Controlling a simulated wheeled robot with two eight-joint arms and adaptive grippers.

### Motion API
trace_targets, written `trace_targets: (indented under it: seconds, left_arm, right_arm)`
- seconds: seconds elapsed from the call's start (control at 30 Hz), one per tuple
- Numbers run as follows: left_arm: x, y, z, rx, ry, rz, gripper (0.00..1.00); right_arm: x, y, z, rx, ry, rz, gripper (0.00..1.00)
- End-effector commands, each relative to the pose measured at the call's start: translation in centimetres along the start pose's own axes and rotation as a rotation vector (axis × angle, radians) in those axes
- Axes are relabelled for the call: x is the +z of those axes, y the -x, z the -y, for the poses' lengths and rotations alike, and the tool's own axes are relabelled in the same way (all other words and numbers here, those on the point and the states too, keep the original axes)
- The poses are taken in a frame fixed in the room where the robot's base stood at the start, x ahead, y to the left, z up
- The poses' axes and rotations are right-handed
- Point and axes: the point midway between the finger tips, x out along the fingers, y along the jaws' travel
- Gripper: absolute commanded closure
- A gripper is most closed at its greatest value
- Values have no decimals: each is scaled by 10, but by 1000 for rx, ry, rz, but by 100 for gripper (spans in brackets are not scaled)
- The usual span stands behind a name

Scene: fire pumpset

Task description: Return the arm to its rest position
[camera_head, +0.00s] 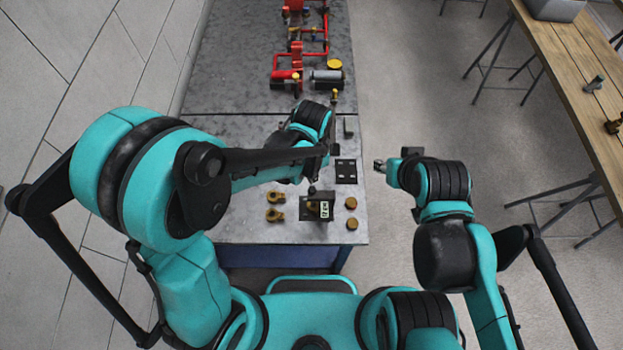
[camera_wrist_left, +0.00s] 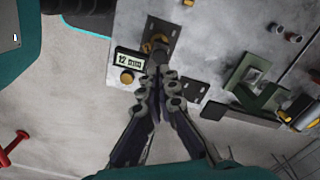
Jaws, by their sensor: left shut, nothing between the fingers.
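My left arm reaches in from the left over the grey metal table (camera_head: 265,222) in the head view. Its wrist hangs above the table, and the forearm largely hides the gripper there. In the left wrist view my left gripper (camera_wrist_left: 158,82) is shut and empty, its fingertips meeting over the table top. They appear near a small block with a "12 mm" label (camera_wrist_left: 128,60); whether they touch it I cannot tell. My right gripper (camera_head: 379,166) is over the floor, just right of the table edge; its finger opening is too small to judge.
Brass fittings (camera_head: 275,214) and the labelled block (camera_head: 319,208) are near the table's front. A black plate (camera_head: 346,172) lies to the right. Red pump piping (camera_head: 292,62) stands at the back. A wooden bench (camera_head: 575,75) is far right, with open floor between.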

Motion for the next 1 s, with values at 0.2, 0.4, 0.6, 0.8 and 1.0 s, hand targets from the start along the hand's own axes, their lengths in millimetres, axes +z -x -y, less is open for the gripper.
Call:
trace_targets:
  seconds: [0.2, 0.4, 0.6, 0.8, 1.0]
  left_arm:
    - [0, 12, 0, 0, 0, 0, 100]
    - [0, 10, 0, 0, 0, 0, 100]
    - [0, 10, 0, 0, 0, 0, 100]
    - [7, 8, 5, -14, 45, -20, 100]
    - [45, -2, 27, -88, 274, -132, 100]
  right_arm:
    - [-5, 6, 0, 0, 0, 0, 60]
    - [-4, 6, 0, 0, 0, 0, 60]
    - [-4, 6, 0, 0, 0, 0, 60]
    - [4, -6, 0, 0, 0, 0, 60]
    - [38, -53, 0, 0, 0, 0, 60]
